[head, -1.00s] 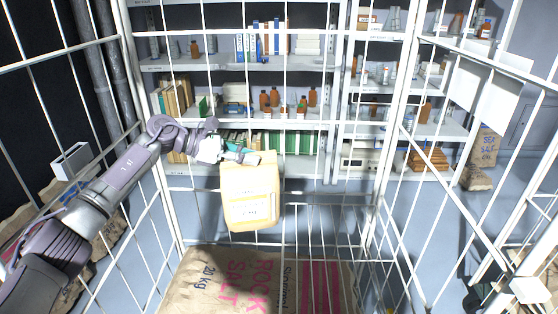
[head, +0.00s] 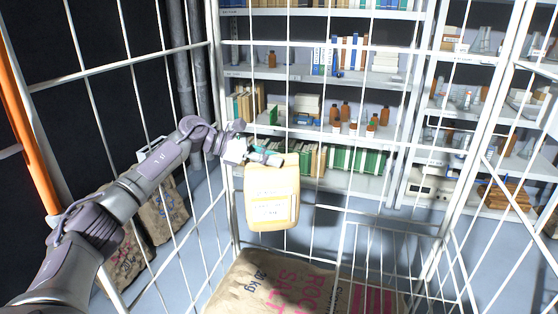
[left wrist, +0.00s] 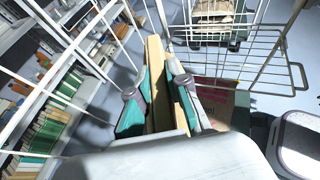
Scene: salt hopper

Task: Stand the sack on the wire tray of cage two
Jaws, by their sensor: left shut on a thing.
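The package hangs upright below the fingers, inside or behind the white cage wires; the exact depth is unclear. The left wrist view shows its beige top edge (left wrist: 158,85) between the teal-padded fingers (left wrist: 160,105). Below it, a brown sack printed "ROCK SALT" and "20 kg" (head: 262,285) lies flat at the bottom of the picture. My right gripper is not in view.
White cage bars (head: 212,60) stand around the arm and package. Shelves (head: 325,85) with books and bottles stand behind. More brown sacks (head: 165,210) stand at the left, outside the cage. The left wrist view shows wire mesh (left wrist: 245,50) at upper right.

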